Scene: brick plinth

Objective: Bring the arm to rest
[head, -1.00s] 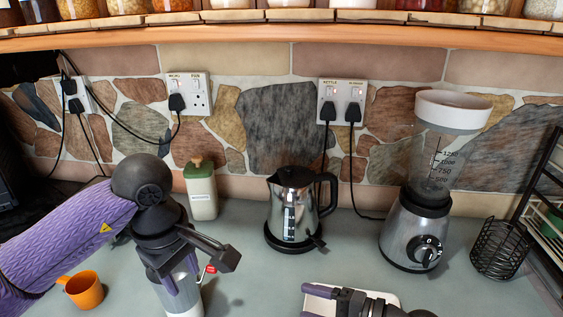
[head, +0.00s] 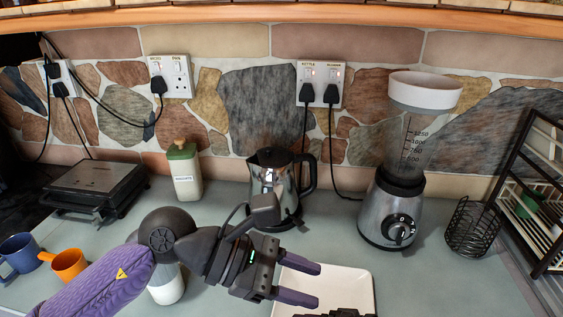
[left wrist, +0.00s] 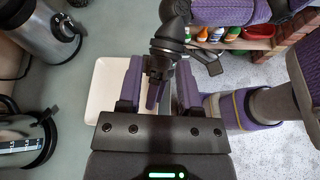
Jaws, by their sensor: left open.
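My left gripper (head: 304,284) points right in the head view, with its two purple fingers apart and nothing between them. Its fingertips are over the near left part of a white tray (head: 358,284). In the left wrist view the left fingers (left wrist: 158,92) are spread, with the tray (left wrist: 104,82) beyond. A dark and purple part of my right arm shows between and behind them there. In the head view only a dark piece of the right arm shows at the bottom edge, so its jaws cannot be made out.
A kettle (head: 285,190) stands close behind my left gripper. A blender (head: 392,215), a wire basket (head: 470,228) and a rack (head: 535,190) stand right. A white bottle (head: 185,175), a grill (head: 95,188), an orange mug (head: 68,264) and a blue mug (head: 20,255) stand left.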

